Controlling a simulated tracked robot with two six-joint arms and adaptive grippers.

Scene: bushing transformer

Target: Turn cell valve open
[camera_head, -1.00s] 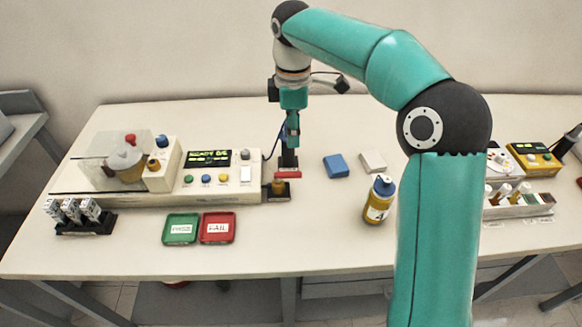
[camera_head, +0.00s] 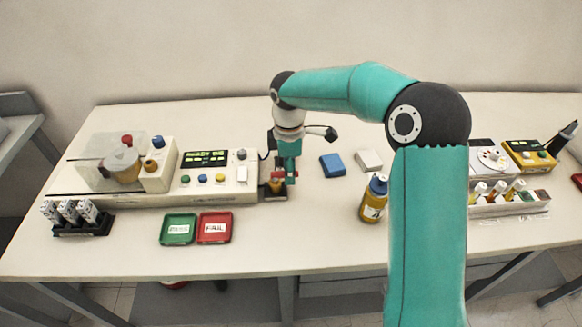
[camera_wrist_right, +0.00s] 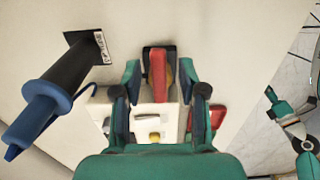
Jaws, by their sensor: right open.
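The cell valve has a red lever handle (camera_head: 279,175) on a small dark base with a brass-coloured body, at the right end of the white tester. My right gripper (camera_head: 281,182) is down at the valve and partly hides it in the head view. In the right wrist view the red handle (camera_wrist_right: 158,75) lies between the two open fingers of my right gripper (camera_wrist_right: 160,68). I see gaps on both sides of the handle.
A blue and black tool (camera_wrist_right: 50,95) stands in a labelled black holder close by in the wrist view. The white tester (camera_head: 220,190) is left of the valve. Green (camera_head: 178,229) and red (camera_head: 214,227) trays lie in front; a yellow bottle (camera_head: 373,200) stands to the right.

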